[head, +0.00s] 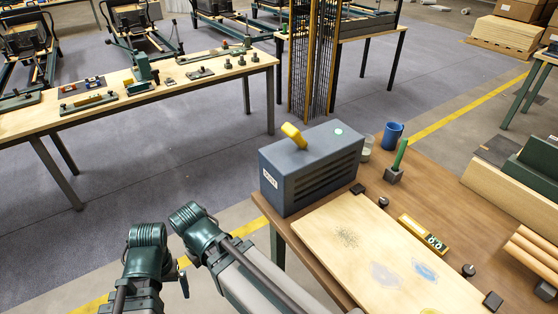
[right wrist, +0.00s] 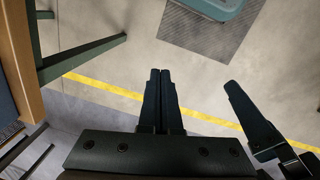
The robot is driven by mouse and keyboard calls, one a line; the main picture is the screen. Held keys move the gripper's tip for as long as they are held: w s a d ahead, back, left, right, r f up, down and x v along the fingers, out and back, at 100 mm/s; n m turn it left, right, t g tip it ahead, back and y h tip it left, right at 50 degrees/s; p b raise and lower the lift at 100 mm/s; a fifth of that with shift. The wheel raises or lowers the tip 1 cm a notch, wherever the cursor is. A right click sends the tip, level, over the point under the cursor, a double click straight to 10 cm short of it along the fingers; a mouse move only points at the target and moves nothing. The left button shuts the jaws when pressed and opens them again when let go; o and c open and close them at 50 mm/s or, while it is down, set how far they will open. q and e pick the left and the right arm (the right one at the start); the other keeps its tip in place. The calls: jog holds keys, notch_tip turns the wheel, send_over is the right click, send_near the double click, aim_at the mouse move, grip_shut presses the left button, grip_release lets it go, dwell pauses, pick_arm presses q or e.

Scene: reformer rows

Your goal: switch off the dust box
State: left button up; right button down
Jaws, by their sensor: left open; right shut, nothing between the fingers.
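The dust box (head: 310,170), a blue-grey case with dark slots and a white label, stands at the back left corner of the brown workbench. A thick yellow lever (head: 293,135) sits tilted on its top, and a green round light (head: 338,131) glows beside it. My left gripper (head: 183,276) is low in the head view, left of the box and apart from it, open and partly hidden by the arm. My right gripper (right wrist: 160,75) is shut and empty over the floor in the right wrist view. I cannot pick it out in the head view.
A pale board (head: 375,255) lies on the workbench in front of the box. A blue mug (head: 393,135), a green-handled tool (head: 400,155) and a yellow level (head: 422,233) are nearby. Open floor separates this bench from the long tool table (head: 215,72).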

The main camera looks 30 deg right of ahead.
aim_at(288, 133)
jog(key=w+d+f+m+b, duration=0.2)
jog(key=w+d+f+b, duration=0.2)
jog(key=d+f+b, duration=0.3)
jog(key=w+d+r+h+p, duration=0.1)
jog(key=w+d+r+h, duration=0.15)
jog(key=d, duration=0.25)
jog(key=w+d+r+h, duration=0.1)
jog(key=w+d+h, duration=0.1)
jog(key=d+h, duration=0.3)
pick_arm(q)
notch_tip(288, 133, down, 8)
pick_arm(e)
jog(key=w+a+r+h, duration=0.1)
jog(key=w+r+h, duration=0.2)
jog(key=r+h, duration=0.3)
jog(key=w+r+t+h, duration=0.1)
jog(key=w+r+h, duration=0.2)
jog(key=r, duration=1.4)
jog(key=h, duration=0.3)
jog(key=shift+a+m+t, duration=0.3)
jog(key=shift+a, duration=0.05)
pick_arm(q)
jog(key=shift+r, duration=0.15)
